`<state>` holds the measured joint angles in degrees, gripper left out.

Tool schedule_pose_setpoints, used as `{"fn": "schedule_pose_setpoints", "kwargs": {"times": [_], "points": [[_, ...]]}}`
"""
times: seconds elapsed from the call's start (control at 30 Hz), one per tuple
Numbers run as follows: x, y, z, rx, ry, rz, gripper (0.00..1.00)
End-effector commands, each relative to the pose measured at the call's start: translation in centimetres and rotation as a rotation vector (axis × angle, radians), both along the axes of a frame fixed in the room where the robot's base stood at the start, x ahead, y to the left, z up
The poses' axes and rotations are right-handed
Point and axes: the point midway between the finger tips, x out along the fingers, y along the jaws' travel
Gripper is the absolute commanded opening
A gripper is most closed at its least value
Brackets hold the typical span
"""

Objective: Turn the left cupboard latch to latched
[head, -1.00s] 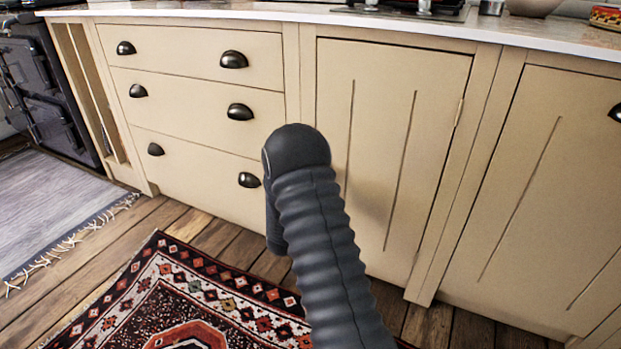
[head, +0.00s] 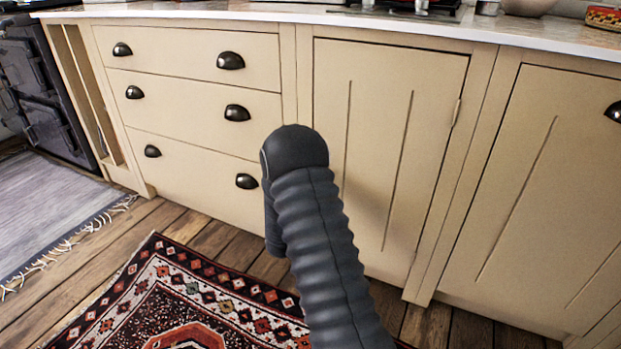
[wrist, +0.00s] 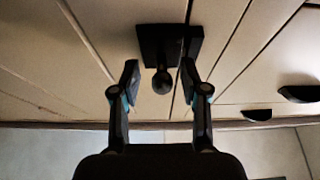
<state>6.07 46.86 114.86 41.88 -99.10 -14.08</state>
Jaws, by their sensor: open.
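The latch (wrist: 165,42) shows in the wrist view as a dark square plate with a round-ended knob on pale cupboard boards, beside a dark vertical seam. My gripper (wrist: 160,76) is open, with one finger on each side of the knob in the picture. Gaps show between the fingers and the knob, and I cannot tell the exact depth between them. In the head view the cupboard door (head: 385,120) is closed. My own arm hides the gripper and the latch there.
Drawers with dark cup handles (head: 231,61) are left of the door, and another cupboard door (head: 540,170) is to the right. A pale worktop (head: 400,22) runs above. A patterned rug (head: 150,290) lies on the wooden floor in front, with a dark range cooker (head: 45,100) far left.

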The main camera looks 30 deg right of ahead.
Motion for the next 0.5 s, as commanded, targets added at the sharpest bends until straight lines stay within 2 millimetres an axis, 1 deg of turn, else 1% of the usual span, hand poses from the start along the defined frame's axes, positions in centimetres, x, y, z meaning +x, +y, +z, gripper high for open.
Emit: {"fn": "schedule_pose_setpoints", "kwargs": {"times": [0.17, 0.5], "points": [[-0.8, 1.3, -0.6, 0.000, 0.003, 0.005, 0.45], [-4.6, 5.9, -3.2, 0.000, 0.005, 0.003, 0.45]]}}
